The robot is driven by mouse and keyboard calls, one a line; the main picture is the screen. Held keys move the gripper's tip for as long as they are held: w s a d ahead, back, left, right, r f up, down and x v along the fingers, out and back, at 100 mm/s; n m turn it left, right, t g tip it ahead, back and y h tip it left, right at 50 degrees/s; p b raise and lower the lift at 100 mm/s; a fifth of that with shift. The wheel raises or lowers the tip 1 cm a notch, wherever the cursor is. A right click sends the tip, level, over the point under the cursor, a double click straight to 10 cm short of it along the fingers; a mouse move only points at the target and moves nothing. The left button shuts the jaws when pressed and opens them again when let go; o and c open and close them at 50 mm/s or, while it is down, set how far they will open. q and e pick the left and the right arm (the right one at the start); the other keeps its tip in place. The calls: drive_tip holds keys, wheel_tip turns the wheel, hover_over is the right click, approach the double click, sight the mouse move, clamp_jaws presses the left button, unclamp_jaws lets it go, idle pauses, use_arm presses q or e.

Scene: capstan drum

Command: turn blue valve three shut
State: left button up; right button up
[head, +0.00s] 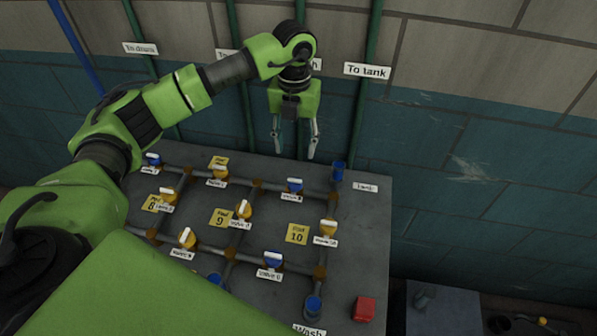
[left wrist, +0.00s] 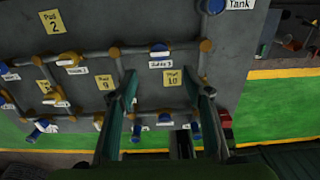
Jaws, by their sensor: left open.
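A blue valve (head: 295,185) with a white-topped handle sits on the upper pipe of the grey panel, above the yellow pad marked 10. Its small label is hard to read in the head view. In the left wrist view the same blue valve (left wrist: 159,48) has a label below it that seems to end in 3. My left gripper (head: 295,146) hangs fingers down above and behind this valve, open and empty, apart from it. Its two fingers (left wrist: 165,85) frame the pad 10 area in the left wrist view. My right gripper is not in view.
Other blue valves (head: 273,260) and several yellow valves (head: 243,209) stand on the pipe grid close by. A red block (head: 364,309) is at the panel's lower right. Vertical green pipes (head: 366,85) run up the tiled wall behind.

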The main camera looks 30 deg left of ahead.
use_arm(q)
drive_tip(key=p, duration=0.2)
hover_over(295, 179)
drive_tip(key=f, duration=0.4)
drive_tip(key=shift+s+f, duration=0.3)
drive_tip(key=shift+s, duration=0.05)
drive_tip(key=f, duration=0.2)
drive_tip(key=f+p, duration=0.1)
drive_tip(key=f, duration=0.4)
drive_tip(key=shift+w+p, duration=0.25)
drive_tip(key=shift+p, duration=0.15)
drive_tip(key=shift+f, duration=0.45)
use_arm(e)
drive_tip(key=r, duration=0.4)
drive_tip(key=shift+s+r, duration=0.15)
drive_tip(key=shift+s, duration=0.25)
use_arm(q)
drive_tip(key=c, duration=1.1)
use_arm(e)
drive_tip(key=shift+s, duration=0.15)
